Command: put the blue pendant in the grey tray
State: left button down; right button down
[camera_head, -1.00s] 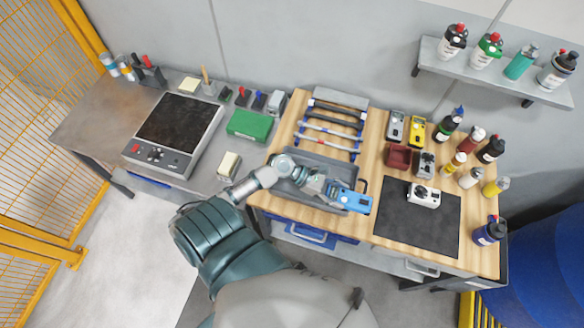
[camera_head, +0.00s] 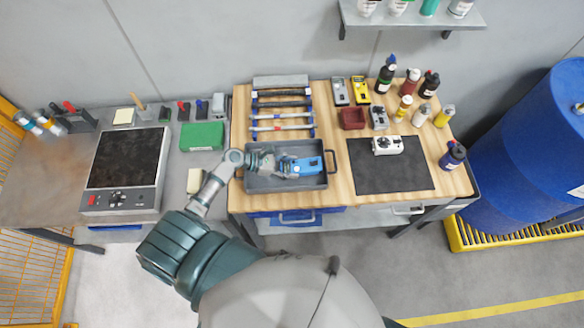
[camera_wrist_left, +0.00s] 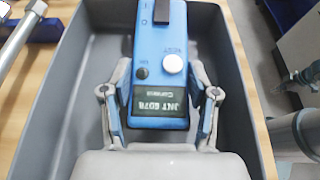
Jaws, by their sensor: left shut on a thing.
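The blue pendant (camera_head: 308,165) is in the grip of my left gripper (camera_head: 288,166), over the grey tray (camera_head: 262,184). In the left wrist view the blue pendant (camera_wrist_left: 160,62) lies between the two fingers of my left gripper (camera_wrist_left: 160,110), its label and buttons facing the camera. The grey tray (camera_wrist_left: 75,75) spreads below and around it, with its walls on both sides. I cannot tell whether the pendant touches the tray floor. My right gripper is not in view.
A rack with several rods (camera_head: 282,115) stands just behind the tray. To the right are a dark mat (camera_head: 395,172) with a white device (camera_head: 388,145), a dark red bin (camera_head: 352,118) and several bottles. A green box (camera_head: 202,136) is to the left.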

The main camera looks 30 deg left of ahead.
pick_arm(q)
jog(key=shift+a+f, duration=0.3)
jog(key=shift+f, duration=0.3)
jog(key=shift+d, duration=0.1)
jog(key=c, duration=0.5)
grip_release()
jog(key=shift+d, duration=0.2)
jog(key=shift+o, duration=1.1)
jog(key=shift+d, duration=0.2)
jog(key=shift+w+d+r, duration=0.1)
jog(key=shift+d+r, duration=0.1)
jog(key=shift+d, duration=0.1)
jog(key=shift+a, duration=0.2)
jog(key=v, duration=1.1)
jog(key=shift+a+f, duration=0.1)
jog(key=shift+a+r, duration=0.3)
jog(key=shift+a, duration=0.05)
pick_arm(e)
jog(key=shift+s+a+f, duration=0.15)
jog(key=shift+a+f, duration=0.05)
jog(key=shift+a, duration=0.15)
pick_arm(q)
jog(key=shift+a, duration=0.15)
jog(key=shift+s, duration=0.3)
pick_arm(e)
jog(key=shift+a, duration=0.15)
